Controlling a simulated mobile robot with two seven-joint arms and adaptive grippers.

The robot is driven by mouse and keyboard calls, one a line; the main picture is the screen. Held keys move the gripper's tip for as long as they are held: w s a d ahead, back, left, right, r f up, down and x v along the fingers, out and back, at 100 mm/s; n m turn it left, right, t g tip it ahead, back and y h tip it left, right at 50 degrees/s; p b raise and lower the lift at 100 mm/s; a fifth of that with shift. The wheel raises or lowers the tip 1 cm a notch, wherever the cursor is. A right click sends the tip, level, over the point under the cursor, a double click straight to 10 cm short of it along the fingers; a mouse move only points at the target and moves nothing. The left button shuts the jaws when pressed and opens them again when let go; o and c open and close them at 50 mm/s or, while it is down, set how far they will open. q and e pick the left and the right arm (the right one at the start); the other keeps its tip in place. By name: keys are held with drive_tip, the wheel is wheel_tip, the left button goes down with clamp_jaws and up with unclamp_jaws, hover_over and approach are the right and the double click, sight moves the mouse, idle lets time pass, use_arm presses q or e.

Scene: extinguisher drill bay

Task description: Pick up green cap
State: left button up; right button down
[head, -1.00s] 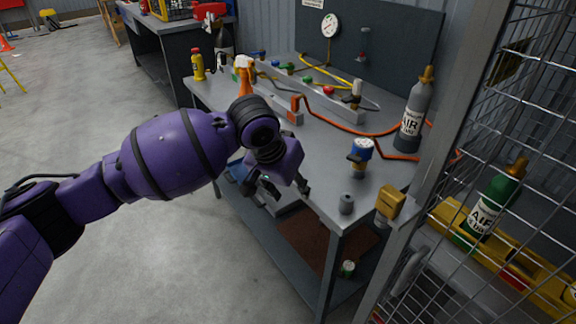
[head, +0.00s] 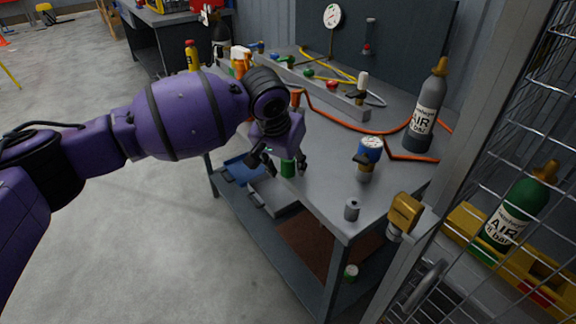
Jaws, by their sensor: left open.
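A small green cap (head: 288,168) stands near the left edge of the workbench top (head: 322,190). My left gripper (head: 283,163) is open above the bench edge, with its dark fingers to the left and right of the green cap. I cannot tell whether either finger touches it. My right gripper is not in view.
A grey metal cylinder (head: 352,209) and a blue-topped valve piece (head: 368,157) stand nearby on the bench. A wire cage (head: 515,150) bounds the right side.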

use_arm(q)
drive_tip(key=c, duration=0.8)
drive_tip(key=shift+c, duration=0.2)
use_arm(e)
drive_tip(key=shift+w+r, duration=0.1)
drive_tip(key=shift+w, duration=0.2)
use_arm(q)
drive_tip(key=shift+r, duration=0.1)
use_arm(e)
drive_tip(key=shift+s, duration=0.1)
use_arm(q)
drive_tip(key=shift+r, duration=0.6)
drive_tip(key=v, duration=0.1)
drive_tip(key=p+v, duration=0.1)
drive_tip(key=shift+w+r, duration=0.2)
drive_tip(key=shift+r, duration=0.15)
drive_tip(key=s+a+r+p, duration=0.2)
drive_tip(key=s+a+r, duration=0.5)
drive_tip(key=s+r, duration=0.2)
drive_tip(key=shift+s+a, duration=0.4)
drive_tip(key=shift+s, duration=0.7)
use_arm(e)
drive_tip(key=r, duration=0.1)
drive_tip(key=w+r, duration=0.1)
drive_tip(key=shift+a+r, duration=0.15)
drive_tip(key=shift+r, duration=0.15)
